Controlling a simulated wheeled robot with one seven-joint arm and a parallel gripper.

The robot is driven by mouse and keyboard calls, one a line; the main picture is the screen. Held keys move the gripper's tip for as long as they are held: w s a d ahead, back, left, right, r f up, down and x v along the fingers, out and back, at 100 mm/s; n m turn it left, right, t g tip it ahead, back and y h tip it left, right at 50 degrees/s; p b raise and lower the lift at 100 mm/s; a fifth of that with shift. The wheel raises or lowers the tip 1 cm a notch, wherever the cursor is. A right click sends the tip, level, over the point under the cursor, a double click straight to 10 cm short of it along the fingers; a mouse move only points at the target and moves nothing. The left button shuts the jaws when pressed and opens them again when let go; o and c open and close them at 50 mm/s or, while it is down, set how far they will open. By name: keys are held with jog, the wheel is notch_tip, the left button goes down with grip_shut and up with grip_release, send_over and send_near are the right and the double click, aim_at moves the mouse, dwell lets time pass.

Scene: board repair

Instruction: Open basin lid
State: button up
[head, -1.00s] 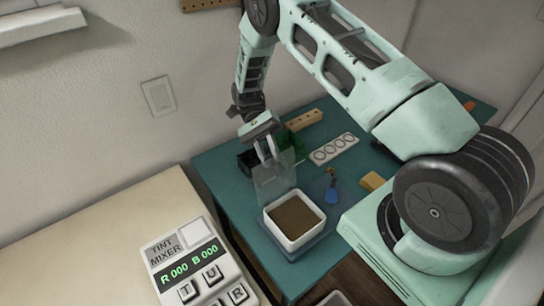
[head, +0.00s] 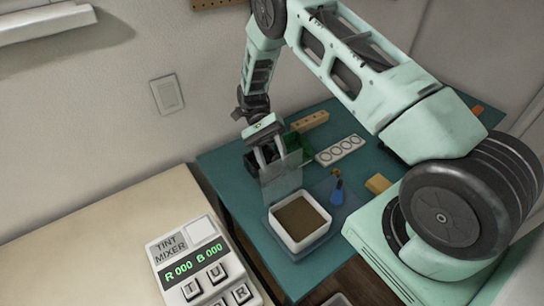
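The basin (head: 299,243) is a white square tub with brown contents, near the front edge of the teal table. Its lid (head: 282,183) is a clear, see-through panel standing nearly upright at the basin's back left edge, so the basin's top is uncovered. My gripper (head: 268,158) points down at the top of the lid, with its two fingers apart. The fingertips overlap the lid's upper part in the picture; I cannot tell whether they touch it.
Behind the lid are a black bin (head: 252,161) and a green bin (head: 298,149). A white strip with round holes (head: 340,150), a wooden block (head: 312,121), a blue-based brush (head: 337,194) and a yellow block (head: 377,184) lie on the table. A tint mixer (head: 185,262) stands at the front left.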

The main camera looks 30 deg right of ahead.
jog(key=shift+d, duration=0.15)
jog(key=b+v, duration=0.2)
jog(key=v, duration=0.5)
jog(key=shift+w+b, duration=0.25)
jog(key=shift+b, duration=0.1)
jog(key=shift+r, duration=0.1)
jog(key=s+a+r+n+t+h, duration=0.1)
jog(key=s+a+r+n+t, duration=0.3)
jog(key=a, duration=0.3)
jog(key=s+a+r+n+t+h, duration=0.2)
jog(key=s+a+r+n, duration=0.3)
jog(key=s+a+r, duration=0.15)
jog(key=s+a+r+n+t, duration=0.2)
jog(key=s+n+t, duration=0.5)
jog(key=s, duration=0.9)
jog(key=shift+a+n+t, duration=0.3)
jog(key=shift+a+n, duration=0.25)
jog(key=shift+n, duration=0.55)
